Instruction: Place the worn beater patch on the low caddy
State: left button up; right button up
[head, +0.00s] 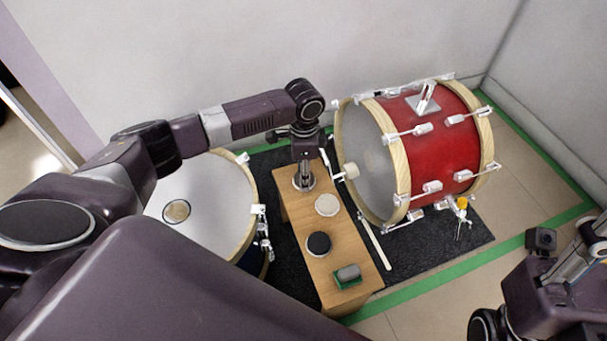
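The low caddy is the long wooden bench (342,296) between the two drums. My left gripper (304,184) points straight down at its far end, at a small round disc there that it mostly covers. Whether its fingers are shut on that disc cannot be told. A round tan patch with a dark rim (176,211) lies on the white head of the left drum (215,190); it may be the worn beater patch. My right gripper (587,243) is at the lower right, cut by the frame edge and far from the bench; its fingertips are unclear.
On the bench are a cream round pad (327,205), a black round pad (318,243) and a green tray (347,283) with a grey block. A red bass drum (435,135) with a beater (350,171) stands close on the right. A drumstick-like rod (376,243) lies beside the bench.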

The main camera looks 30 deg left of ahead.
pick_arm(q)
jog(key=o, duration=1)
jog(key=shift+f, duration=0.1)
